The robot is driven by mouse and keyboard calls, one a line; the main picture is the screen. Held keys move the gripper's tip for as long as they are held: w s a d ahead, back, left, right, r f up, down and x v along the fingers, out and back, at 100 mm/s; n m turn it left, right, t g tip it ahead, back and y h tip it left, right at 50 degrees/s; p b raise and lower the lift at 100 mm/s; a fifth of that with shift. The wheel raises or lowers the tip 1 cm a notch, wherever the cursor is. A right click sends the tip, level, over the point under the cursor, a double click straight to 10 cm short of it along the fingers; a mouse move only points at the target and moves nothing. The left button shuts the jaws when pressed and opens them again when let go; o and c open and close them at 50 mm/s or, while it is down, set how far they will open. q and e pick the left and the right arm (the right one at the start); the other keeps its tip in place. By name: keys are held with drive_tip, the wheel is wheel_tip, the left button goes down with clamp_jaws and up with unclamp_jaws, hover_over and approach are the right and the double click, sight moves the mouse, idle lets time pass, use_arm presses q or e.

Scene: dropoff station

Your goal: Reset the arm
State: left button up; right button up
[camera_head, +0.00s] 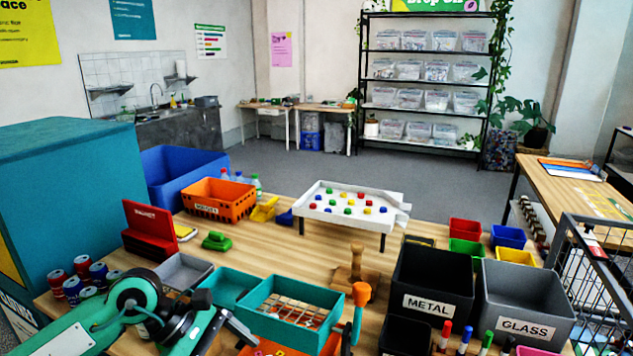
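My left arm comes in from the lower left, a white and teal arm with a dark wrist. Its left gripper (236,328) is low in the picture, just in front of the teal crate with a wire grid (290,310). Its fingers are dark and partly lost against the things behind, so I cannot tell whether they are open or shut. I see nothing clearly held. My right arm and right gripper do not show.
A wooden table (270,240) is crowded with bins: METAL (428,302), GLASS (525,328), a grey tray (183,271) and an orange crate (218,199). Drink cans (72,288) stand at left. An orange-topped tool (361,294) stands upright near the middle. A white tray table (345,212) stands behind.

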use_arm(q)
drive_tip(key=s+d+r+n+h, duration=0.3)
drive_tip(key=d+r+n+h, duration=0.15)
drive_tip(key=d+h, duration=0.4)
wheel_tip(320, 180, up, 7)
drive_tip(key=w+n+t+h, duration=0.3)
drive_tip(key=n+t+h, duration=0.2)
drive_tip(key=n+t, duration=0.55)
drive_tip(key=w+a+f+n+t+y, duration=0.2)
drive_tip(key=a+n+t+y, duration=0.4)
drive_tip(key=n, duration=0.5)
drive_tip(key=w+a+f+n+t+y, duration=0.25)
drive_tip(key=n+t+y, duration=0.25)
drive_tip(key=n+y, duration=0.45)
drive_tip(key=s+a+f+n+g+y, duration=0.2)
drive_tip(key=a+f+n+g+y, duration=0.35)
drive_tip(key=f+n, duration=0.65)
drive_tip(key=s+a+f+n+g, duration=0.3)
drive_tip(key=s+f+n+g, duration=0.75)
drive_tip(key=s+f, duration=0.95)
wheel_tip(320, 180, down, 30)
drive_tip(key=s+m+g, duration=0.2)
drive_tip(key=s+g, duration=0.1)
drive_tip(key=s+a+f, duration=0.1)
drive_tip(key=s+f, duration=0.8)
drive_tip(key=s+a+f, duration=0.2)
drive_tip(key=s+f, duration=0.7)
drive_tip(key=shift+s+a+f+m+g+y, duration=0.3)
drive_tip(key=shift+s+f+g+y, duration=0.05)
drive_tip(key=shift+f+y, duration=0.1)
